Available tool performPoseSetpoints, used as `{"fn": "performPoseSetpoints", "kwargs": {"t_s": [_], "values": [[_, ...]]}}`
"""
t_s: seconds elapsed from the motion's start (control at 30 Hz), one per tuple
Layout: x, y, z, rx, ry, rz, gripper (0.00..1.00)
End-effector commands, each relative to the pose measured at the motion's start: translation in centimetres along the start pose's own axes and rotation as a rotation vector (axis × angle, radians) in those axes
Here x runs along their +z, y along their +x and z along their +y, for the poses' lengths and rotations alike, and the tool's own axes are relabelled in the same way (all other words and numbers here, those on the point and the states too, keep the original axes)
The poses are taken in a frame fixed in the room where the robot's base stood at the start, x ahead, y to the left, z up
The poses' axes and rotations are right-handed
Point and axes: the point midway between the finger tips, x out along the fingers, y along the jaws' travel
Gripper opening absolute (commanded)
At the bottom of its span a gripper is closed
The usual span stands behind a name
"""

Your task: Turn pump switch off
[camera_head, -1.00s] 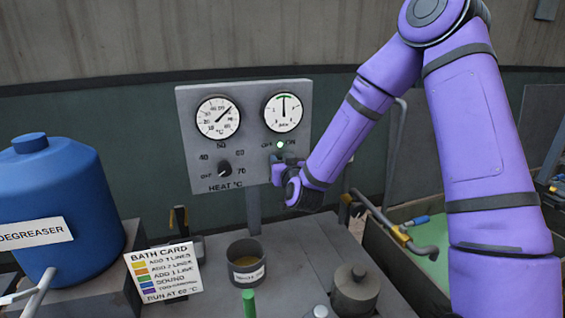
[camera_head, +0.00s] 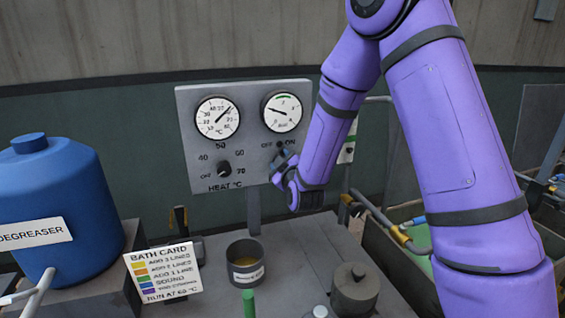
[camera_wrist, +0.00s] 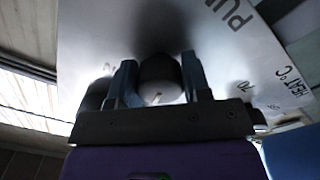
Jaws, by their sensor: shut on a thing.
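The grey control panel (camera_head: 252,152) stands at the back of the bench. My gripper (camera_head: 281,166) is at its lower right part, under the right-hand gauge (camera_head: 282,112). In the wrist view my gripper (camera_wrist: 158,78) is shut on a dark round knob (camera_wrist: 160,72), the pump switch, with one finger on each side; part of the panel's "PU" lettering shows beside it. In the head view my gripper hides the switch. The small lamp (camera_head: 280,145) between OFF and ON is dark. The right-hand gauge's needle points left, away from its green band.
The heat knob (camera_head: 223,168) and temperature gauge (camera_head: 218,117) are on the panel's left half. A blue degreaser tank (camera_head: 55,205), a bath card (camera_head: 163,272), a labelled cup (camera_head: 245,262) and a lidded pot (camera_head: 354,290) stand on the bench. Pipes (camera_head: 385,222) run at right.

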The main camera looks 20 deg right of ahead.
Motion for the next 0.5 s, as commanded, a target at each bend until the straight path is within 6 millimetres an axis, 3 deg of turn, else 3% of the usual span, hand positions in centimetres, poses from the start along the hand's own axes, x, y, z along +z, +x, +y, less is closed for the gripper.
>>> {"fn": "performPoseSetpoints", "kwargs": {"t_s": [0.5], "values": [[0.02,-0.03,-0.01,-0.002,-0.223,0.004,0.2]]}}
